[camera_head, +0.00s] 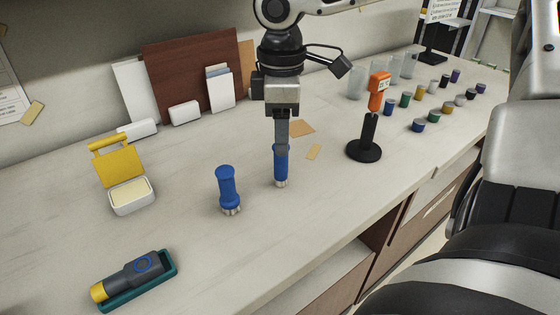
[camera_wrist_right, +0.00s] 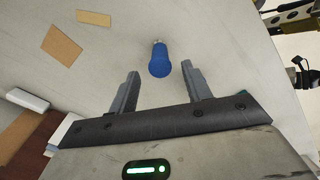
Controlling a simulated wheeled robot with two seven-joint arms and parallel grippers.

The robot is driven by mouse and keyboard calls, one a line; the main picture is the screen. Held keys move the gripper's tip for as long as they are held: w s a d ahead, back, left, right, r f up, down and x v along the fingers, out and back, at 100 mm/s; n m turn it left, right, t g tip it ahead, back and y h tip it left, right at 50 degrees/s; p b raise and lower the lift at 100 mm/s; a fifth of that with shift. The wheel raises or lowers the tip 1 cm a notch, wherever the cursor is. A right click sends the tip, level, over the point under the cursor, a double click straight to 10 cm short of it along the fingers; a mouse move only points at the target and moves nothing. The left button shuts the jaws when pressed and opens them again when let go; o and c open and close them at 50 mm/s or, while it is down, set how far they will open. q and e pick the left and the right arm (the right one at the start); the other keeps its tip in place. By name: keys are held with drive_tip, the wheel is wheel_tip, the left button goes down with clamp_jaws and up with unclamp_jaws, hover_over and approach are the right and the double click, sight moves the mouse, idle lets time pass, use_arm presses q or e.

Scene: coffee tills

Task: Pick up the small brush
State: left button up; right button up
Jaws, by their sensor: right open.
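Two small blue brushes with pale bristle ends stand upright on the counter. One brush (camera_head: 228,188) stands to the left in the head view. The other brush (camera_head: 281,170) is directly below my right gripper (camera_head: 281,148), which points down and hides its top. In the right wrist view a blue brush (camera_wrist_right: 160,62) shows between the two spread fingers of my right gripper (camera_wrist_right: 160,69), with clear space on both sides. The fingers are open and I see no grip on it. My left gripper is not in view.
A teal tray (camera_head: 172,262) with a grey, yellow-ended tool lies front left. A yellow-lidded white box (camera_head: 133,196) stands behind it. An orange device on a black stand (camera_head: 364,150) and several small jars are to the right. Tan cards (camera_head: 314,152) lie flat behind the gripper.

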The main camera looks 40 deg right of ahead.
sight(280, 159)
wheel_tip(280, 159, down, 7)
drive_tip(key=shift+r+b, duration=0.1)
drive_tip(key=shift+b, duration=0.3)
drive_tip(key=shift+w, duration=0.1)
clamp_jaws()
